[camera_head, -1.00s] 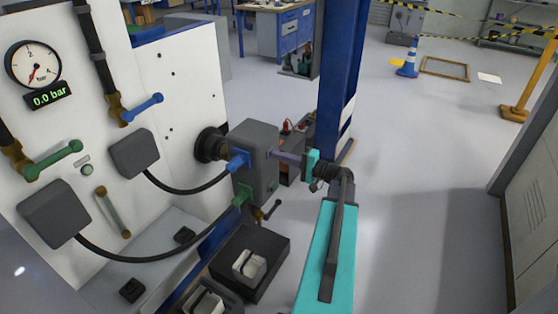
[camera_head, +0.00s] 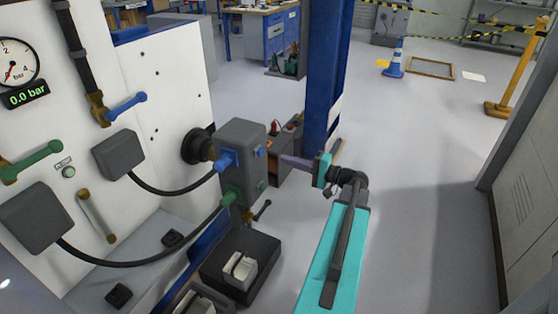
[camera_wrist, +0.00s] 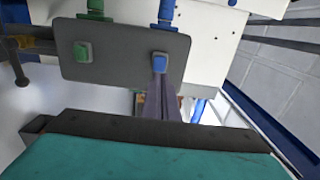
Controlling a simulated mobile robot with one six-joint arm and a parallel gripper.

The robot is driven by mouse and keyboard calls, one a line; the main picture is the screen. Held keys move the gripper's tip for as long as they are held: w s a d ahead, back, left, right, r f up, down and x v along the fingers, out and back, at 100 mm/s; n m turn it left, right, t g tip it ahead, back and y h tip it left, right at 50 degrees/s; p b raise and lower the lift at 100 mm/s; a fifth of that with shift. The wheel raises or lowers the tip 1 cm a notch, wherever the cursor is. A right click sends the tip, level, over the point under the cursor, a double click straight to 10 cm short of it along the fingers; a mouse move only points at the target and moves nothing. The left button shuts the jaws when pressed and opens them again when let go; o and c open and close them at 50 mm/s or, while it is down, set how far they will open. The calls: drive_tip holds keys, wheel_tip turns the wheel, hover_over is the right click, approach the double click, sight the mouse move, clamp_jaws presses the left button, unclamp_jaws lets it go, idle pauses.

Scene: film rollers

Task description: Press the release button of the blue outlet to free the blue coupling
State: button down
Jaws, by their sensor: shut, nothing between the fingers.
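The grey outlet box (camera_head: 240,172) stands out from the white panel. The blue coupling (camera_head: 225,160) sits at its blue outlet, and a black cable runs from it. The blue release button (camera_head: 257,151) is on the box's right face; it also shows in the wrist view (camera_wrist: 160,62). My gripper (camera_head: 284,160) is shut and empty, with a visible gap between its tips and the box. In the wrist view its fingertips (camera_wrist: 160,78) appear just below the blue button. Whether the coupling is loose cannot be told.
The green coupling (camera_head: 228,199) and green release button (camera_wrist: 83,52) are close by on the same box. A blue post (camera_head: 325,75) stands behind my gripper. A black tray (camera_head: 262,262) lies below the box. Open floor (camera_head: 420,140) extends to the right.

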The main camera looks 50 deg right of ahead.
drive_tip(key=shift+b+v, duration=0.4)
drive_tip(key=shift+v, duration=2.3)
